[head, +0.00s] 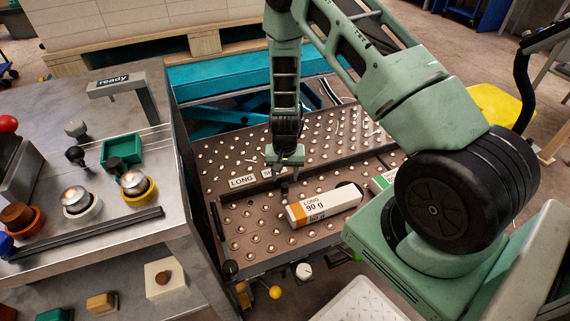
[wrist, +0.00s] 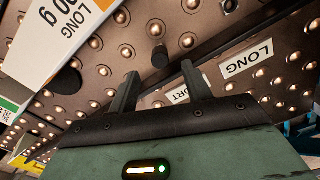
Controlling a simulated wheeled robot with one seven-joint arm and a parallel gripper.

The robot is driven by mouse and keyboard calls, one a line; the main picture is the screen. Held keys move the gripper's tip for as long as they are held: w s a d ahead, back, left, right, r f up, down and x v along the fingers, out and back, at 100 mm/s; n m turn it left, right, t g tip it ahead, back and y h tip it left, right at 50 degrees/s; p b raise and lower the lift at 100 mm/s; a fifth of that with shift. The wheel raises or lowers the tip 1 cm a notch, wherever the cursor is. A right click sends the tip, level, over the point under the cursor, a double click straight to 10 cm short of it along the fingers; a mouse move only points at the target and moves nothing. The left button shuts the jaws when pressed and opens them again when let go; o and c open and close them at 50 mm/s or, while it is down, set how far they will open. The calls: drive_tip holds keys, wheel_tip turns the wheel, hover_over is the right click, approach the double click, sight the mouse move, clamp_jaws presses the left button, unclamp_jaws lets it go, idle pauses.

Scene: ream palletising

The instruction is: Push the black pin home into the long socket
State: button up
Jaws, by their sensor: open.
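The black pin (wrist: 157,56) stands up from the studded deck in the wrist view, just beyond and between my two fingertips and apart from them. How deep it sits, and what is under it, I cannot tell. My gripper (wrist: 158,78) is open and empty. In the head view my gripper (head: 284,178) points down over the deck, where fingers and pin blend into one dark shape. A dark round hole (wrist: 229,6) shows at the top of the wrist view.
A white and orange ream marked LONG 90 g (head: 325,206) lies right of my gripper. A green and white ream (head: 383,182) is farther right. The studded deck (head: 236,160) is mostly clear. A metal bench (head: 110,235) with buttons and a green tray (head: 122,149) stands left.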

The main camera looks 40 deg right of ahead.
sight(285, 185)
wheel_tip(285, 185, down, 6)
drive_tip(key=shift+r+b, duration=0.1)
drive_tip(key=shift+b, duration=0.4)
clamp_jaws()
drive_tip(key=shift+r, duration=0.15)
drive_tip(key=shift+r+p, duration=2.3)
drive_tip(key=shift+r, duration=0.4)
drive_tip(key=shift+r, duration=0.1)
wheel_tip(285, 185, up, 4)
drive_tip(key=p, duration=0.3)
